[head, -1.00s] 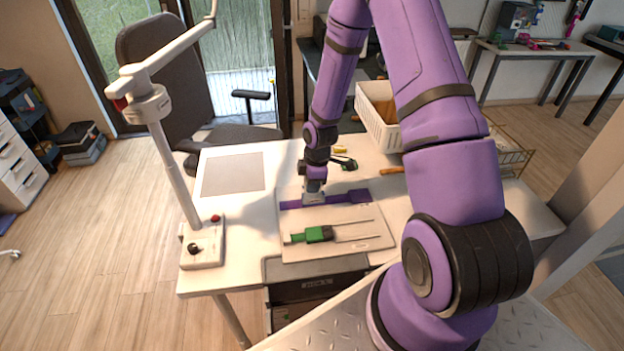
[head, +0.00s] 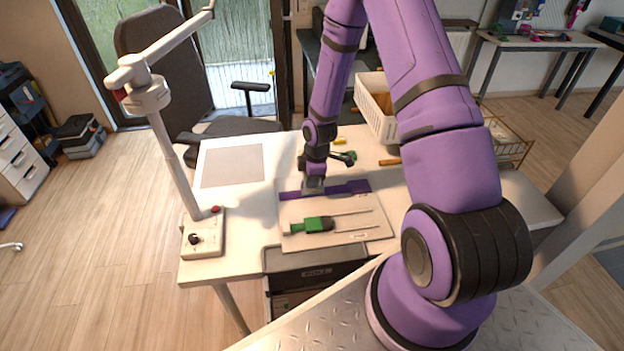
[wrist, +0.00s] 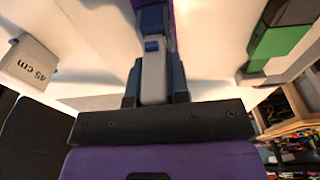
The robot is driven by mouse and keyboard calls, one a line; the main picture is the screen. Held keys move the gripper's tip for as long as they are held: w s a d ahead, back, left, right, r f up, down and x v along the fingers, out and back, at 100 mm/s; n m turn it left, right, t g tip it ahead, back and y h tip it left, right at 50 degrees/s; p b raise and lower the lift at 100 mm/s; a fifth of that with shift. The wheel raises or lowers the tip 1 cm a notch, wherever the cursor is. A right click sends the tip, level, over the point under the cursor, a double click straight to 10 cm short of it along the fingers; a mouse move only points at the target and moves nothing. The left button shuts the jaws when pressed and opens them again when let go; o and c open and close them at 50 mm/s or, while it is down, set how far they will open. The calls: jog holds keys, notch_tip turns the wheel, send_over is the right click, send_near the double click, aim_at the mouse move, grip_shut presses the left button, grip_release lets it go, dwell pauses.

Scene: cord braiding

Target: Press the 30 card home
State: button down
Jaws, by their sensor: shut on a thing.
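My gripper (head: 313,189) points down over a white board on the table. It is shut on a long purple piece (head: 350,187) lying across the back of that board. In the wrist view the gripper (wrist: 154,60) is close up, and a little purple shows beyond its fingers. A green piece (head: 318,224) with two thin prongs to its right lies on the front of the board, apart from my gripper. I can read no "30" on anything, so I cannot tell which piece is the 30 card.
A white block marked "45 cm" (wrist: 34,62) shows in the wrist view. A post on a white control box (head: 203,238) stands left, its arm reaching over the table. A white basket (head: 376,110) stands behind, near my arm. The table's left part holds a flat grey mat (head: 232,166).

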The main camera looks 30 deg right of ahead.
jog(key=shift+s+f, duration=0.35)
jog(key=shift+f, duration=0.25)
jog(key=c, duration=1)
grip_release()
jog(key=shift+s, duration=0.1)
jog(key=shift+c, duration=1)
jog(key=shift+d+r, duration=0.1)
jog(key=shift+r, duration=0.35)
jog(key=shift+c, duration=0.5)
jog(key=o, duration=0.3)
jog(key=shift+r, duration=0.45)
jog(key=shift+o, duration=0.2)
jog(key=shift+w+d+r, duration=0.1)
jog(key=shift+r, duration=0.95)
jog(key=shift+w+d+r, duration=0.1)
jog(key=shift+r, duration=0.9)
